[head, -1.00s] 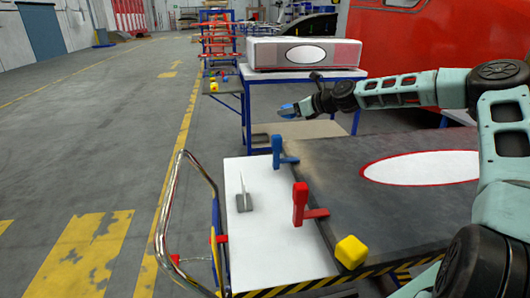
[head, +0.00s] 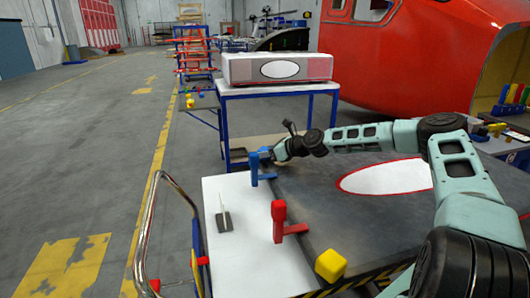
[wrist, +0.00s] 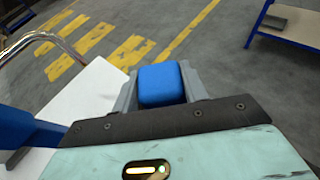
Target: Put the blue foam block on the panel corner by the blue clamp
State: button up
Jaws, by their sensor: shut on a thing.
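The blue foam block (wrist: 162,84) sits between the grey fingers of my gripper (wrist: 160,76), which is shut on it. In the head view my gripper (head: 269,154) is above the far left corner of the dark panel (head: 310,205), right beside the top of the blue clamp (head: 256,168). The block is hard to tell from the clamp there. The blue clamp also shows at the left edge of the wrist view (wrist: 25,135). I cannot tell whether the block touches the panel.
A red clamp (head: 279,215) grips the panel's left edge, and a yellow block (head: 330,265) sits on its near left corner. A white board (head: 240,245) with a small grey piece (head: 224,220) lies left of the panel.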

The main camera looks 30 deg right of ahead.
jog(key=shift+f, duration=0.2)
jog(key=o, duration=1)
jog(key=shift+c, duration=0.2)
jog(key=shift+r, duration=0.15)
jog(key=shift+s+d+r, duration=0.1)
jog(key=shift+s+d, duration=0.05)
jog(key=b+v, duration=0.1)
jog(key=v, duration=1)
jog(key=shift+s+d+r+b, duration=0.15)
jog(key=shift+s+b, duration=0.1)
jog(key=shift+b, duration=0.15)
